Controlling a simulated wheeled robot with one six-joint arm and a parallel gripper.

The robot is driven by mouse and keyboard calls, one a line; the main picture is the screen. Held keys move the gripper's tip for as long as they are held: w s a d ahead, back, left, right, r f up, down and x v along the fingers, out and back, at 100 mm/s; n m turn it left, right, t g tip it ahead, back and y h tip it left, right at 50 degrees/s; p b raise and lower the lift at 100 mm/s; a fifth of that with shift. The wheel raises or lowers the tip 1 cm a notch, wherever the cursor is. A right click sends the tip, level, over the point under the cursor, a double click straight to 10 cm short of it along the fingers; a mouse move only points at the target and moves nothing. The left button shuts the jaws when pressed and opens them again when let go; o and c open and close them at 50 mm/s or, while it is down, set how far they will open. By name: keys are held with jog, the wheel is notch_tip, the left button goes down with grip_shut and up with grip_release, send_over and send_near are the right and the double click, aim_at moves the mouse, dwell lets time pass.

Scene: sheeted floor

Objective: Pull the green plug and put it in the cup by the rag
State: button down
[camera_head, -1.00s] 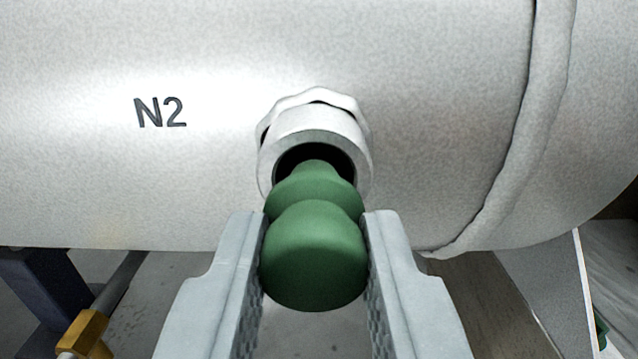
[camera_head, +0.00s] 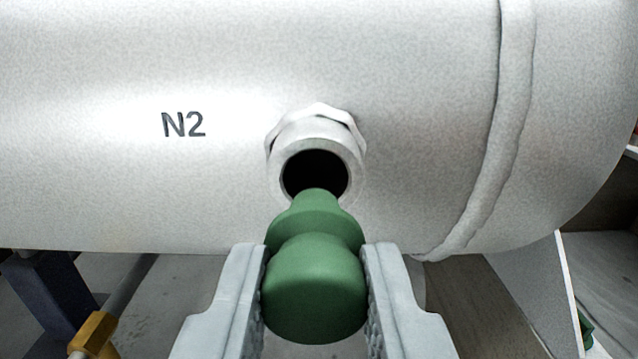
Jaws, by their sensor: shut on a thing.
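The green plug (camera_head: 314,287) is between the fingers of my gripper (camera_head: 315,290), which is shut on its rounded body. Its narrow tip points at the silver nozzle (camera_head: 318,135) on the white tank marked N2. The nozzle's dark round opening shows above the plug, and the tip overlaps only its lower edge in the picture. The plug appears to be out of the opening. The cup and the rag are not in view.
The white tank (camera_head: 400,110) fills the upper view, with a raised weld seam on the right. A brass fitting (camera_head: 93,333) and a dark blue support (camera_head: 50,290) are at lower left. A pale panel (camera_head: 535,290) stands at lower right, with a green thing (camera_head: 585,328) partly hidden behind it.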

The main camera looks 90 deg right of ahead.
aim_at(309, 320)
jog(key=shift+a, duration=0.25)
dwell(0.3)
jog(key=shift+s+a, duration=0.2)
jog(key=shift+a, duration=1.75)
jog(key=w+a+f+n+t+y, duration=0.2)
jog(key=w+a+n+t+y, duration=0.5)
jog(key=w+a+t, duration=0.75)
jog(key=w+a+n+y, duration=0.3)
jog(key=a, duration=0.6)
jog(key=w+a+f+n+t+y, duration=0.1)
jog(key=w+a+n+y, duration=0.2)
jog(key=a, duration=0.6)
jog(key=w+a+f+n+t+y, duration=0.1)
jog(key=w+a+n+y, duration=0.3)
jog(key=a, duration=0.6)
jog(key=shift+f+y, duration=0.15)
jog(key=shift+y, duration=0.35)
